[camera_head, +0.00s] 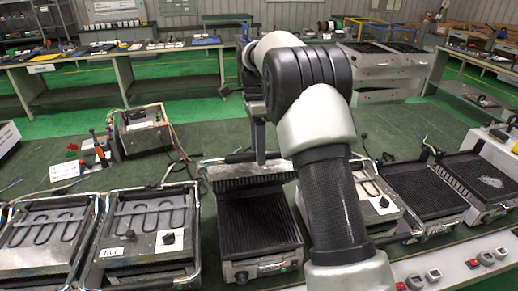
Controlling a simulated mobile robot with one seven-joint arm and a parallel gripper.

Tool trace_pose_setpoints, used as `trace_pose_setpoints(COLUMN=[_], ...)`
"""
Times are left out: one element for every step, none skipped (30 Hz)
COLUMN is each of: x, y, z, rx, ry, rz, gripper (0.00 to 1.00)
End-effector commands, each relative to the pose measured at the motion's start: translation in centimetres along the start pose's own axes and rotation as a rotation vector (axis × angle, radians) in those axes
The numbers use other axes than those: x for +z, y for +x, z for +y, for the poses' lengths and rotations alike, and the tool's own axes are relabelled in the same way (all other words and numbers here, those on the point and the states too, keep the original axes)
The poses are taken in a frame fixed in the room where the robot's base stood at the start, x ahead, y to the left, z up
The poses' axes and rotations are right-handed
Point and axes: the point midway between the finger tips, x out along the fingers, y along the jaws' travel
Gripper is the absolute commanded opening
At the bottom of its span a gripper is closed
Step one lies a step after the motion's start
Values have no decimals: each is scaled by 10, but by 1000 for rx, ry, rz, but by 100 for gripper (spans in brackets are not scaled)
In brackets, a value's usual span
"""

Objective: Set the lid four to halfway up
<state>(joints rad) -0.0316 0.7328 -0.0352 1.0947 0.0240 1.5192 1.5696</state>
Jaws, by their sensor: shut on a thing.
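A contact grill with a black ribbed lower plate (258,224) stands in the middle of the row. Its lid (245,183) is raised at the back, and its ribbed underside faces me. I see no readable number on this grill, but a label on the grill (150,232) to its left seems to read "five". My gripper (260,158) reaches down from above and is shut at the bar along the top edge of the lid. My arm hides part of the gripper and the lid's right side.
A second grill (40,240) stands at far left. Grills with dark plates (425,192) stand at right; one is partly behind my arm. An opened box with wires (143,131) sits behind the left grills. Switches (473,263) line the front right.

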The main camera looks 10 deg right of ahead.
Motion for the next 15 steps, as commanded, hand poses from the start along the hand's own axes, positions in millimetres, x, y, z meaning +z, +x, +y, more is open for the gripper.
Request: trace_pose_setpoints(x=[0, 0, 0, 0, 0, 0, 0, 0, 0, 0, 0, 0, 0, 0, 0], y=[-1, -1, -2, -2, -2, -3, -3, -3, -4, -4, -4, -4, -5, -5, -5], z=[-3, -3, -3, -3, -3, -3, -3, -3, -3, -3, -3, -3, -3, -3, -3], rx=[-13, -14, -14, -15, -15, -16, -16, -17, -17, -17, -18, -18, -18, -18, -19], ry=[0, 0, 0, 0, 0, 0, 0, 0, 0, 0, 0, 0, 0, 0, 0], rz=[0, 0, 0, 0, 0, 0, 0, 0, 0, 0, 0, 0, 0, 0, 0], gripper=[42, 42, 42, 42, 42, 42, 42, 42, 42, 42, 42, 42, 42, 42, 42])
